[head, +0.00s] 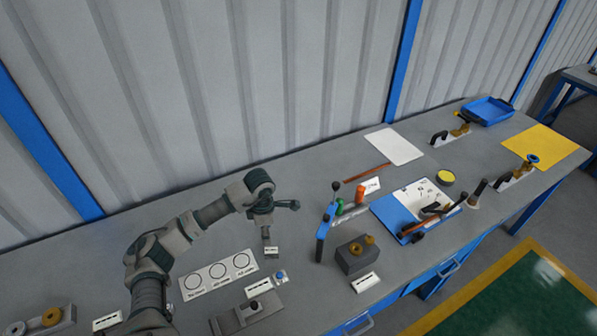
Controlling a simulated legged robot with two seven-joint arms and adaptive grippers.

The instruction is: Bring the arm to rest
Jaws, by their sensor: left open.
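My left arm comes in from the lower left and bends over the workbench (330,175). My right gripper is not in view.
A grey block with brass rings (357,252) and a dark-handled stand (325,232) are right of the gripper. Further right are a blue tray with tools (385,207), a yellow mat (547,141) and a blue bin (487,111). A ribbed wall (250,80) stands behind.

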